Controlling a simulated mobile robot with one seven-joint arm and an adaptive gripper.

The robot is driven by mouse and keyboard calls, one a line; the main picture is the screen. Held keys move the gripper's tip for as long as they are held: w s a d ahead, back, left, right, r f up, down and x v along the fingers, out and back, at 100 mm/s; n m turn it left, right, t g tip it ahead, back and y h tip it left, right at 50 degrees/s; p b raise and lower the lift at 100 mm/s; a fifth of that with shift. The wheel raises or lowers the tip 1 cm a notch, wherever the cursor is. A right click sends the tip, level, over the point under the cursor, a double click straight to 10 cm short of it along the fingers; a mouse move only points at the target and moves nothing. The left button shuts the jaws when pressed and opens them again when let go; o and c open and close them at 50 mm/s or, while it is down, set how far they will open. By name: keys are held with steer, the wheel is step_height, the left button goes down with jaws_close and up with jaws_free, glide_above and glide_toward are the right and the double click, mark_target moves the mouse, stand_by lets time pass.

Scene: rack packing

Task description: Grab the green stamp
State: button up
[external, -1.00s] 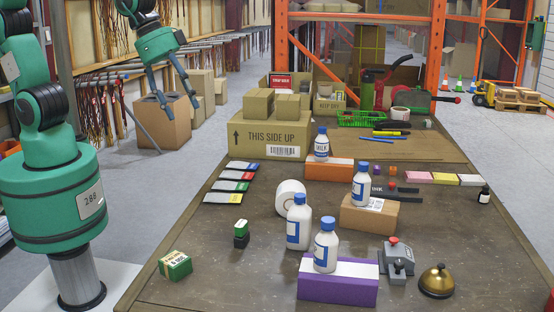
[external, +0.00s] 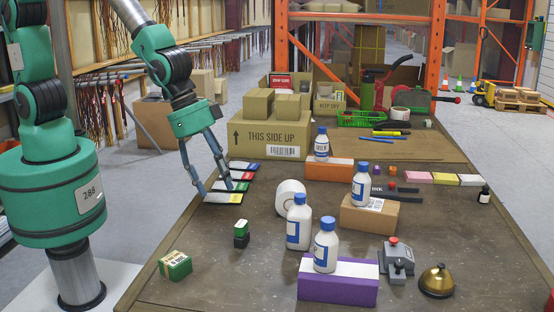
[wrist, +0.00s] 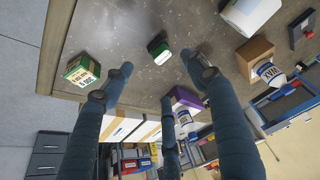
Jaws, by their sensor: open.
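The green stamp (external: 241,229) is a small upright block with a green top and a dark lower part. It stands on the table (external: 215,268) left of the white bottles. In the wrist view the stamp (wrist: 158,48) shows ahead of and between the fingertips. My gripper (external: 216,191) is open and empty, above the table's left side.
A green box (external: 175,266) sits near the front left edge. Coloured packets (external: 240,165) lie behind the stamp. A white roll (external: 290,197) and bottles (external: 299,222) stand to its right. The table around the stamp is clear.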

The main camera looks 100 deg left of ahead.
mark_target(240, 228)
steer(key=shift+b+x, duration=1.05)
steer(key=shift+x, duration=3.25)
steer(key=shift+s, duration=0.1)
steer(key=shift+b+x, duration=1.1)
steer(key=shift+x, duration=1.55)
jaws_close()
